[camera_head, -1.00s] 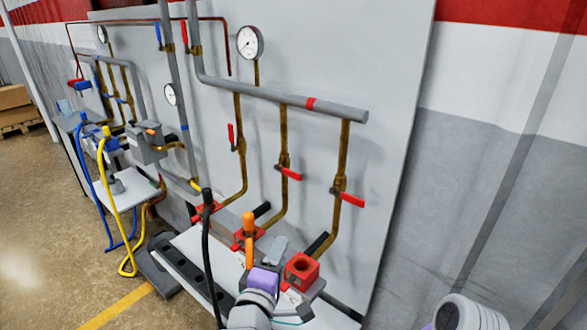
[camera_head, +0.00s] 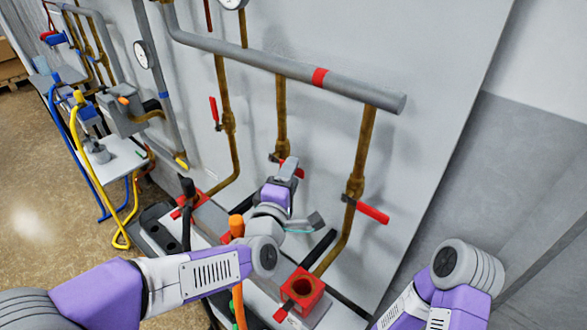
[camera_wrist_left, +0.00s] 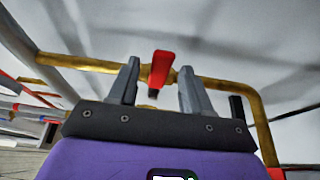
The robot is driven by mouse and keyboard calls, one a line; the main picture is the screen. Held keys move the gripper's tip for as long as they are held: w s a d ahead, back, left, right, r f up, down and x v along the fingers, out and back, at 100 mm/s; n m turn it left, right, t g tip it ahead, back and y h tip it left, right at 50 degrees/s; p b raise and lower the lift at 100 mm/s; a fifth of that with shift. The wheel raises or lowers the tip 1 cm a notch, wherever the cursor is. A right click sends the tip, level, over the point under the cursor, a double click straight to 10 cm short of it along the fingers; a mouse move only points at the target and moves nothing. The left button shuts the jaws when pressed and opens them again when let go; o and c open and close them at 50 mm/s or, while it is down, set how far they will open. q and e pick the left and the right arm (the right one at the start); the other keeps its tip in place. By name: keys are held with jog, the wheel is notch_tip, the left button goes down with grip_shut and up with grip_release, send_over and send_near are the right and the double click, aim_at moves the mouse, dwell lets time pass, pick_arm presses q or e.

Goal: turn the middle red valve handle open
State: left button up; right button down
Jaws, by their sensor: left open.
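The middle red valve handle (camera_head: 300,174) sits on the middle brass pipe and is mostly hidden behind my left gripper (camera_head: 287,168) in the head view. In the left wrist view, a red handle (camera_wrist_left: 161,66) sticks out from the brass pipe, between and just beyond the fingertips of my left gripper (camera_wrist_left: 160,78). The fingers are spread, with gaps to the handle on both sides. Whether any finger touches it cannot be told. My right arm shows at the lower right, but its gripper is out of view.
Another red handle (camera_head: 213,109) is on the left pipe, and one (camera_head: 372,212) is on the right pipe. A grey horizontal pipe (camera_head: 250,57) runs above. A red block (camera_head: 302,289) and orange-handled part (camera_head: 236,226) stand below on the bench.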

pick_arm(q)
jog(key=shift+x, duration=1.25)
grip_shut()
